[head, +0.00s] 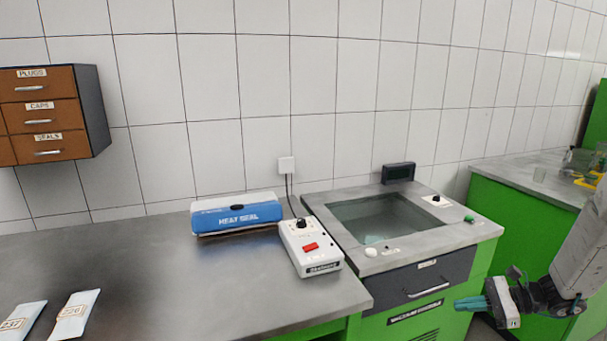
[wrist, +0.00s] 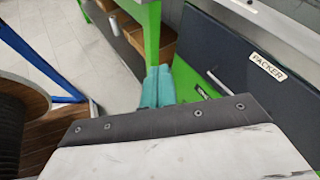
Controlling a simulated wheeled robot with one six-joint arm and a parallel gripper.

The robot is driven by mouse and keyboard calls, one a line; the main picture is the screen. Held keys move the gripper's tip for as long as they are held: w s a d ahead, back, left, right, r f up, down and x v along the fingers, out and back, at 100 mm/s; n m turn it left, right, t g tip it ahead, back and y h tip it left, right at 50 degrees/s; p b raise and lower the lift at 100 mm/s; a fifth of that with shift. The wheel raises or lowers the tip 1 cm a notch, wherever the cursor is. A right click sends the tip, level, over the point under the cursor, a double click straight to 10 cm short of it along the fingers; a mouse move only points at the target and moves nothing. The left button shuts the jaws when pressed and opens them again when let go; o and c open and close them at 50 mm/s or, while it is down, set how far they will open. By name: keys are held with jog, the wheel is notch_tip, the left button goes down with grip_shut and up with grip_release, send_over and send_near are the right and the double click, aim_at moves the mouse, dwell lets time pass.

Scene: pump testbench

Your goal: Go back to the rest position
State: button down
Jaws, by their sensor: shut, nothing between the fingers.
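My gripper (head: 470,303) is at the lower right of the head view, in front of the green cabinet under the vacuum chamber unit. Its teal fingers are together with nothing between them. In the wrist view the shut fingers (wrist: 158,87) show at the centre, beside a dark drawer front labelled PACKER (wrist: 265,70). The same dark drawer (head: 420,283) with its metal handle is closed in the head view, up and left of my gripper. My gripper looks apart from it.
The blue heat sealer (head: 237,215) and a white control box (head: 311,248) stand on the steel counter (head: 130,255). Two labelled pouches (head: 73,315) lie at its front left. A glass-lidded chamber (head: 385,218) is right of the box. Another green bench (head: 525,200) stands at right.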

jog(key=s+a+r+n+g+h, duration=0.1)
jog(key=s+a+r+n+h, duration=0.3)
jog(key=s+a+r+n, duration=0.2)
jog(key=s+a+r+n+g+h, duration=0.1)
jog(key=s+a+r+n+h, duration=0.3)
jog(key=s+r, duration=0.6)
jog(key=s+a+r+n+g+h, duration=0.2)
jog(key=s+a+r+n+h, duration=0.2)
jog(key=s+a+r+n, duration=0.3)
jog(key=shift+s+a+r+n+h, duration=0.35)
jog(key=shift+s+r+n, duration=0.25)
jog(key=shift+s+n, duration=0.95)
